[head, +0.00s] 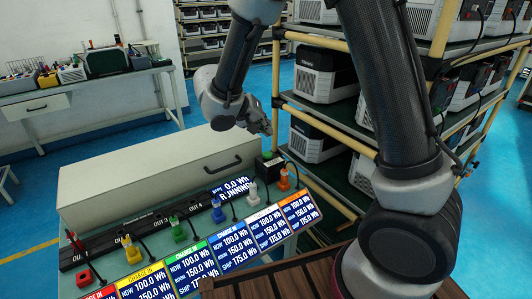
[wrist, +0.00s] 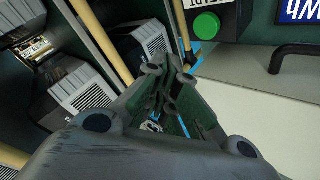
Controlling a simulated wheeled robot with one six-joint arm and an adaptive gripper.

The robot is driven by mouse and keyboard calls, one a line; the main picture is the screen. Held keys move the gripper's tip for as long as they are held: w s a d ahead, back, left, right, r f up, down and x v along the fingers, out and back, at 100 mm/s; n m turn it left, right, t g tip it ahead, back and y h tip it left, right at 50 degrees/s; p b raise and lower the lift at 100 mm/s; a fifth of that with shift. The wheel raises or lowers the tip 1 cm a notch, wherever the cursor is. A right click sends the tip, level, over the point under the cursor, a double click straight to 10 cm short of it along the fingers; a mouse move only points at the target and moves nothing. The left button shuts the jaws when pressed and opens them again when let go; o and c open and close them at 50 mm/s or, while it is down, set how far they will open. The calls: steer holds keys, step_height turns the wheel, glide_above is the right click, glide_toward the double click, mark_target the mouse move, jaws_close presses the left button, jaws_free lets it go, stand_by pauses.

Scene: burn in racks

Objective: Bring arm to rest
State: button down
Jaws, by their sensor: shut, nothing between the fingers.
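My gripper (head: 262,124) is shut and empty in the head view. It hangs from my raised, bent arm above the back right corner of the grey-white bench cabinet, near the green button. In the wrist view my gripper (wrist: 172,65) points toward the rack, its fingers together with nothing between them. The green button (wrist: 206,26) on a dark box labelled START shows just right of the fingertips; in the head view the box (head: 270,167) sits below the gripper.
A rack (head: 350,130) with several white-and-black units stands close on the right. A workbench (head: 85,85) stands at the back left. Blue floor (head: 30,225) is clear at left.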

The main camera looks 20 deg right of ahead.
steer(key=shift+n, duration=0.7)
steer(key=s+n, duration=0.1)
steer(key=s+d+f+n+g, duration=0.1)
steer(key=s, duration=0.1)
steer(key=s+d+n+g, duration=0.1)
steer(key=s+n, duration=0.1)
steer(key=shift+s+d+f, duration=0.1)
steer(key=shift+d+f, duration=0.05)
steer(key=shift+f, duration=0.15)
steer(key=s+d+r+y, duration=0.2)
steer(key=s+d+r, duration=0.2)
steer(key=s, duration=0.3)
steer(key=s+d+r+m+t+y, duration=0.1)
steer(key=s+d+r+y, duration=0.2)
steer(key=s+r, duration=0.3)
steer(key=s+d+r+m+y, duration=0.1)
steer(key=s+d+r+y, duration=0.2)
steer(key=s, duration=0.6)
steer(key=d+r, duration=0.2)
steer(key=d, duration=0.1)
steer(key=shift+r+t, duration=0.25)
steer(key=shift+t, duration=0.15)
steer(key=shift+s, duration=0.1)
